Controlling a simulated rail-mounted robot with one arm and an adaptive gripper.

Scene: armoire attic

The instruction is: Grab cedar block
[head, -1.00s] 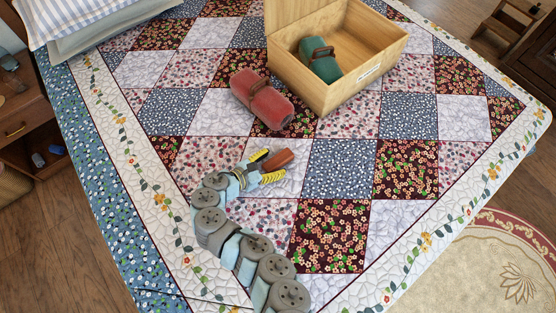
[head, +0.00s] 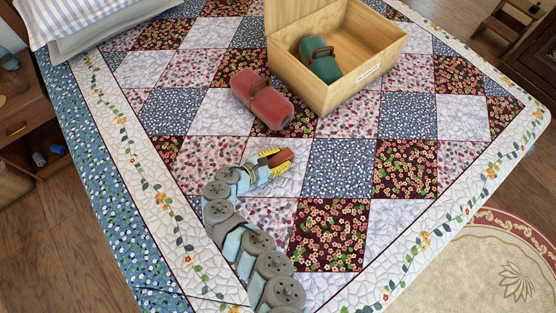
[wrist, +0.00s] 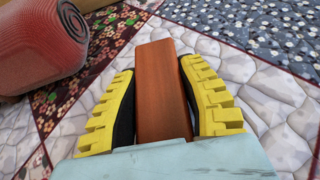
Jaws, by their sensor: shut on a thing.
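The cedar block (head: 282,157) is a small reddish-brown wooden bar low over a pale patch of the quilt. It also shows in the wrist view (wrist: 162,88), lying lengthwise between two yellow ridged fingers. My gripper (head: 272,159) is shut on the block, with one finger along each side. The block's near end is hidden by the pale blue gripper body. I cannot tell whether the block touches the quilt.
A wooden box (head: 366,82) with its lid up stands at the back, holding a green rolled bundle (head: 321,62). A red rolled bundle (head: 262,98) lies on the quilt just beyond my gripper. The quilt (head: 335,235) is clear to the right. Pillows (head: 85,22) lie back left.

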